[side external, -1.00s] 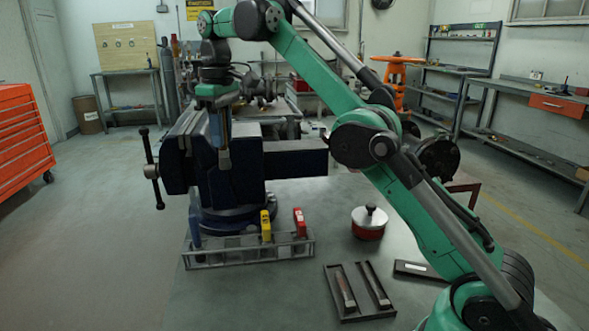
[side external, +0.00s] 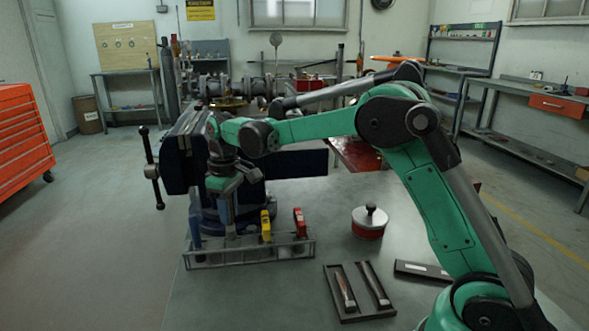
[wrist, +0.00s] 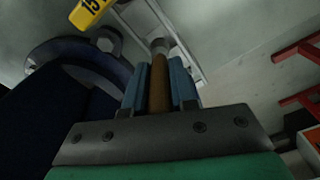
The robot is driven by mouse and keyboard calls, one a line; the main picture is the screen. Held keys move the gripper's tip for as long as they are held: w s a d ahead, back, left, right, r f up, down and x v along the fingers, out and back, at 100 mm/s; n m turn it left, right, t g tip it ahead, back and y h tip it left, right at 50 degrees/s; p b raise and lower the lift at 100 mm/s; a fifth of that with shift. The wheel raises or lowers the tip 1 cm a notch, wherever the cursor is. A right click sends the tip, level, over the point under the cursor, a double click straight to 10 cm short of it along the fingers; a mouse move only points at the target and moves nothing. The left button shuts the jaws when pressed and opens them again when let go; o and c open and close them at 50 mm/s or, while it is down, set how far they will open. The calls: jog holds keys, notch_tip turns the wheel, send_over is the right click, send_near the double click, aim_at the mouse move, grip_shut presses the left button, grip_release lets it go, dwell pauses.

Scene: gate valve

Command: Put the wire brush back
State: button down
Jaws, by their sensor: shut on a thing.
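The wire brush shows in the wrist view as a brown handle (wrist: 159,88) with a paler metal end, upright between the blue fingers of my gripper (wrist: 160,84). My gripper also shows in the side view (side external: 228,208), shut on the brush and pointing down. It is above the left-middle part of a wire rack (side external: 290,258) on the bench. The brush's lower end is at the height of the rack's top. I cannot tell whether it is inside a slot or touching the rack. The bristles are not clear.
The rack also holds a yellow tool (side external: 266,226), a red tool (side external: 300,222) and a blue item (side external: 195,234). A large dark blue vise (side external: 178,165) stands close behind. A red pot (side external: 368,230) and a black tray (side external: 358,306) sit to the right.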

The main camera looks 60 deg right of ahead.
aim_at(231, 230)
jog(key=shift+f, duration=2.25)
jog(key=shift+f, duration=0.15)
jog(key=c, duration=0.7)
grip_release()
